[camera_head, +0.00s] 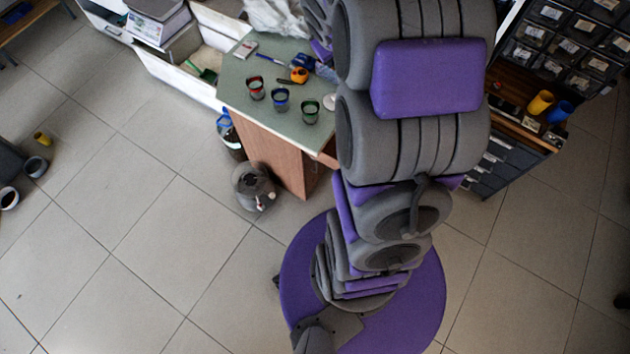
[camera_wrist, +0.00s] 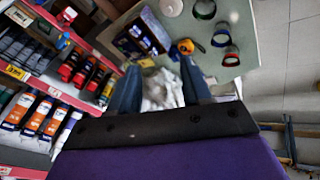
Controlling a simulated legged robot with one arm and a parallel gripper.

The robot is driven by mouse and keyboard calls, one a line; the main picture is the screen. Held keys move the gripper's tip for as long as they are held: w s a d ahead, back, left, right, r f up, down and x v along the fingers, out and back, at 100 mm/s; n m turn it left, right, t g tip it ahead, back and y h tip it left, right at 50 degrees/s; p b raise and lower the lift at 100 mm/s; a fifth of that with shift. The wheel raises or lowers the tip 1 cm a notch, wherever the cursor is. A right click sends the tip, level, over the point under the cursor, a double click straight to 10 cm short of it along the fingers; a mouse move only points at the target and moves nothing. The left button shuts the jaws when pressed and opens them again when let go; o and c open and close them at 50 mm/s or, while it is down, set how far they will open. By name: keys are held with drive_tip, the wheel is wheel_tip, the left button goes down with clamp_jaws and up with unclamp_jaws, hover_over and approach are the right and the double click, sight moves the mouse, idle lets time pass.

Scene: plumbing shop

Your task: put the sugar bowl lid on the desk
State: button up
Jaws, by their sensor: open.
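The desk (camera_head: 240,84) has a green top and wooden side, left of my arm in the head view; its top also shows in the wrist view (camera_wrist: 243,22). A small round white thing (camera_head: 329,101) lies on it, partly hidden by my arm. It appears at the top of the wrist view (camera_wrist: 171,7); I cannot tell whether it is the sugar bowl lid. I see no other clear lid. My gripper (camera_wrist: 160,68) is open, its two dark fingers apart, with nothing clearly held. A crumpled white bag (camera_wrist: 162,90) shows beyond and between the fingers.
Red (camera_head: 256,88), blue (camera_head: 281,99) and green (camera_head: 310,112) rimmed cups stand on the desk, near a yellow-orange tape measure (camera_head: 299,75). A grey kettle-like pot (camera_head: 253,187) stands on the floor. Shelves of tubes (camera_wrist: 35,110) fill the wrist view's left. Left floor is mostly clear.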

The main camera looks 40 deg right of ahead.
drive_tip(key=s+a+r+g+y, duration=0.2)
drive_tip(key=s+a+r, duration=0.2)
drive_tip(key=s+a, duration=0.9)
drive_tip(key=s+a+r+g+y, duration=0.2)
drive_tip(key=s+a+r+g, duration=0.1)
drive_tip(key=s+a, duration=1)
drive_tip(key=s, duration=0.2)
drive_tip(key=shift+s+a+r+g, duration=0.3)
drive_tip(key=shift+s+a+r, duration=0.05)
